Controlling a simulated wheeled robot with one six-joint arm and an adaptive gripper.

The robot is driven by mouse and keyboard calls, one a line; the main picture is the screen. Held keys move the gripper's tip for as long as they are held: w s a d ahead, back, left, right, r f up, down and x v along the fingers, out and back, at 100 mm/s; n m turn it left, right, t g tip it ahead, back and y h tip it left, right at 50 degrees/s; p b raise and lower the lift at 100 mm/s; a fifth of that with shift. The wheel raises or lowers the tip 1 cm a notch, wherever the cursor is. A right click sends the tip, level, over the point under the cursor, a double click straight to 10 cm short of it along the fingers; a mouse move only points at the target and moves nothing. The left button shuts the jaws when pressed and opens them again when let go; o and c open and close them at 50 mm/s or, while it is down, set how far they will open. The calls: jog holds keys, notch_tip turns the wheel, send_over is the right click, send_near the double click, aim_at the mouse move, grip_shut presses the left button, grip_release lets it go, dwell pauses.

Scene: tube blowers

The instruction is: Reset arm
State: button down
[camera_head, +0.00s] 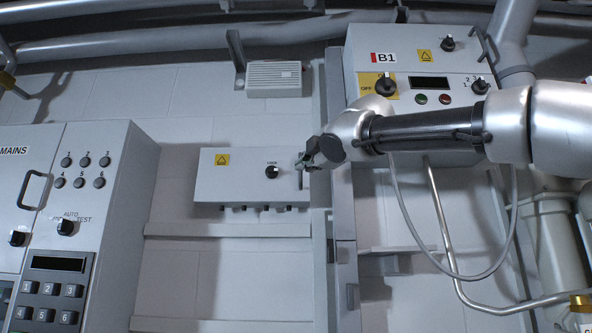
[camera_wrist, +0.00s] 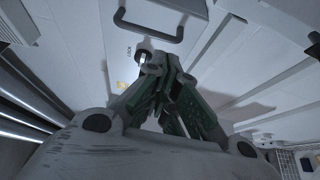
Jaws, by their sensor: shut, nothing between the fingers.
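My arm reaches in from the right in the head view. My gripper (camera_head: 308,161) is at the right end of a small grey wall box (camera_head: 235,187), in front of its handle (camera_head: 300,180). In the wrist view my gripper (camera_wrist: 160,66) is shut and empty, with its fingertips close to the black knob (camera_wrist: 142,54) and below the dark handle (camera_wrist: 150,32). Whether the fingers touch the box cannot be told. The knob also shows in the head view (camera_head: 271,171), left of my gripper and clear of it.
The B1 panel (camera_head: 430,65) with knobs, buttons and a display hangs behind my arm. The MAINS cabinet (camera_head: 110,150) stands at the left. Pipes (camera_head: 270,35) run along the top. A grey cable (camera_head: 410,230) hangs below my arm. Open wall lies between cabinet and box.

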jog(key=shift+s+d, duration=0.45)
jog(key=shift+s, duration=0.1)
notch_tip(320, 180, down, 15)
jog(key=w+d+m+g+h, duration=0.1)
jog(key=m+g+h, duration=0.1)
jog(key=m+g, duration=0.3)
jog(key=s+d+f+m+g+h, duration=0.15)
jog(key=d+f+m, duration=0.3)
jog(key=f, duration=0.45)
jog(key=s+d+f+m+g+h, duration=0.1)
jog(key=s+d+f+m+h, duration=0.15)
jog(key=d+f, duration=0.5)
jog(key=s+d+f+m+g, duration=0.2)
jog(key=s+d+f+m, duration=0.3)
jog(key=s+d+f, duration=0.4)
jog(key=s+d+f+m+g+h, duration=0.1)
jog(key=s+d+f+m+g, duration=0.1)
jog(key=s+d+f+m, duration=0.3)
jog(key=s+d+f, duration=0.4)
jog(key=s+f, duration=0.5)
jog(key=shift+s+d+f+m+g, duration=0.15)
jog(key=shift+d+f+m+g, duration=0.15)
jog(key=shift+f+m+g, duration=0.1)
